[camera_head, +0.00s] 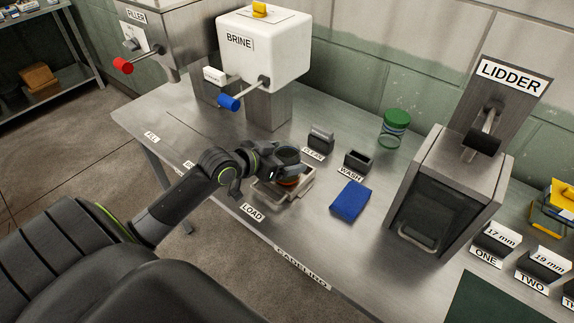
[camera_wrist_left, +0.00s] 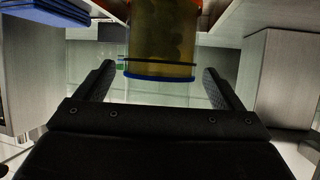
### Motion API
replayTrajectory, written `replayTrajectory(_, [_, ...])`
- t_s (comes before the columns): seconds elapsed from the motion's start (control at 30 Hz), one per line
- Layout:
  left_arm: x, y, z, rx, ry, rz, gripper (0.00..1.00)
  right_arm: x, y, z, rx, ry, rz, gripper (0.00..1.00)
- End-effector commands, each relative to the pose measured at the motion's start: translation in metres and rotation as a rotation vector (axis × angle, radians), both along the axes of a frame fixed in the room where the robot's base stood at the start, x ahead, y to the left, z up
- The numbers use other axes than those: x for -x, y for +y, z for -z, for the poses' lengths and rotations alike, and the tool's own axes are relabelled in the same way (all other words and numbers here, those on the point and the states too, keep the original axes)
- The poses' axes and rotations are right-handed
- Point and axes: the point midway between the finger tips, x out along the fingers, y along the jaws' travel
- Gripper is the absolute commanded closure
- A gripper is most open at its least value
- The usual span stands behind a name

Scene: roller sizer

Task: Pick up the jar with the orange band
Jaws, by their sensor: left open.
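The jar with the orange band (camera_head: 289,181) shows in the head view as a small orange-brown part low in the metal LOAD tray (camera_head: 267,203), mostly hidden by my left gripper (camera_head: 287,163). In the left wrist view the jar (camera_wrist_left: 161,38) is yellowish with dark contents, a blue rim, a dark ring and a bit of orange at the top edge of the picture. My left gripper's fingers (camera_wrist_left: 159,86) are open, one on each side of the jar's line. Whether they touch it cannot be told. My right gripper is not in view.
A blue cloth (camera_head: 350,200) lies right of the tray. The CLEAN (camera_head: 320,138) and WASH (camera_head: 358,159) holders stand behind. A green-lidded jar (camera_head: 394,127) stands at the back. The white BRINE machine (camera_head: 264,50) and the LIDDER (camera_head: 447,190) flank this area.

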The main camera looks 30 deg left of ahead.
Motion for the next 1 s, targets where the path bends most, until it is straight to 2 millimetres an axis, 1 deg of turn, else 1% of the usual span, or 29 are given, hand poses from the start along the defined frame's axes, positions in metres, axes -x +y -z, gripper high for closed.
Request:
replayTrajectory(0.03, [-0.0051,-0.002,0.0023,0.004,0.001,-0.002,0.11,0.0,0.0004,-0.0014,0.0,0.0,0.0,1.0])
replayTrajectory(0.13, [-0.0104,-0.0039,0.0056,0.003,0.001,0.0,0.11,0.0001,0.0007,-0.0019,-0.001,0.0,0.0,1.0])
replayTrajectory(0.37, [-0.0117,-0.0039,0.0072,0.0,0.001,0.0,0.11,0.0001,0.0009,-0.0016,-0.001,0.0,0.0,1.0])
replayTrajectory(0.4, [-0.0117,-0.004,0.0071,0.0,0.001,0.0,0.12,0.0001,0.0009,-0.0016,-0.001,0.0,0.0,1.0])
replayTrajectory(0.83, [-0.0114,-0.0039,0.0069,0.0,0.001,0.0,0.69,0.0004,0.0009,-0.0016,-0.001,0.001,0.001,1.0])
replayTrajectory(1.0, [-0.0117,-0.0042,0.0059,0.001,-0.002,0.0,0.69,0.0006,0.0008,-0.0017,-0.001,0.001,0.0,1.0])
